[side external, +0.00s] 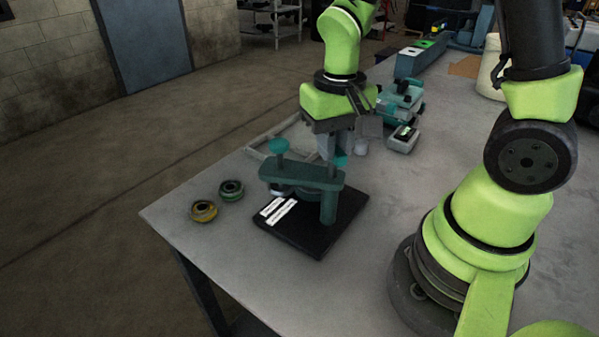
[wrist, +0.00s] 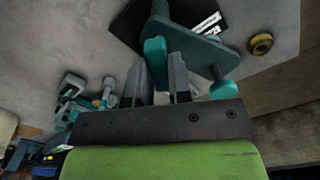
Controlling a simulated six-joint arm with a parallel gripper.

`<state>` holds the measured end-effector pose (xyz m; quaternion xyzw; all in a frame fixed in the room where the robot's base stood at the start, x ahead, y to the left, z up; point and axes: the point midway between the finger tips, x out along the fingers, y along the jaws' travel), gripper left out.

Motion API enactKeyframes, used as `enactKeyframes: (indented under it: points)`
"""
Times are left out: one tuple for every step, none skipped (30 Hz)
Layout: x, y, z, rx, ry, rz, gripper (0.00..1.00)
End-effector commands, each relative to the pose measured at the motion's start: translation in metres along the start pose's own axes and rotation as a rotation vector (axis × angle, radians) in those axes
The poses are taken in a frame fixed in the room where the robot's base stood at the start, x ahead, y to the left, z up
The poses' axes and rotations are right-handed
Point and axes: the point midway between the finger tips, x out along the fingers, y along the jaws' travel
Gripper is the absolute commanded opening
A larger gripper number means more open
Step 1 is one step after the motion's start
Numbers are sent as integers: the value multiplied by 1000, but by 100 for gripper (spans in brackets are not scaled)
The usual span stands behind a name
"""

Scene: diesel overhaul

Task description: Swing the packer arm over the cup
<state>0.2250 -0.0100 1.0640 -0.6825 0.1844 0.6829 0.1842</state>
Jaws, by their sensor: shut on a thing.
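The teal packer arm (side external: 300,174) is a flat bar on a post (side external: 328,207) rising from a black base plate (side external: 318,236). Its far-left end carries a round-topped teal plunger (side external: 278,146). My gripper (wrist: 167,75) is shut on the teal handle (wrist: 155,52) near the post end of the arm. A round, cup-like piece (side external: 280,190) shows partly under the plunger end; the arm hides most of it, so exact alignment cannot be told.
A yellow ring (side external: 204,211) and a green ring (side external: 231,190) lie left of the base near the table edge. White labels (side external: 278,211) are on the base. Teal equipment (side external: 400,98) stands behind to the right. The front table surface (side external: 215,245) is clear.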

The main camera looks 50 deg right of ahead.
Motion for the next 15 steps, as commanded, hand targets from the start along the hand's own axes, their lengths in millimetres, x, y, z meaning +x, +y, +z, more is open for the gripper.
enactKeyframes:
  points:
    - [0,0,0,54,1,-1,0]
    - [0,0,0,96,1,-1,0]
    - [-1,0,0,156,1,-2,0]
    - [-1,0,0,200,1,-2,0]
    - [-1,0,0,239,1,-2,0]
    - [-1,0,0,285,1,-2,0]
    - [-1,0,0,313,1,-2,0]
    - [-1,0,0,335,1,-2,0]
    - [-1,0,0,355,1,-2,0]
    - [-1,0,0,363,1,-2,0]
    - [-1,0,0,368,1,-2,0]
    - [-1,0,0,368,1,-2,0]
    - [-1,0,0,368,1,-2,0]
    - [-1,0,0,367,1,-2,0]
    - [-1,0,0,367,1,-2,0]
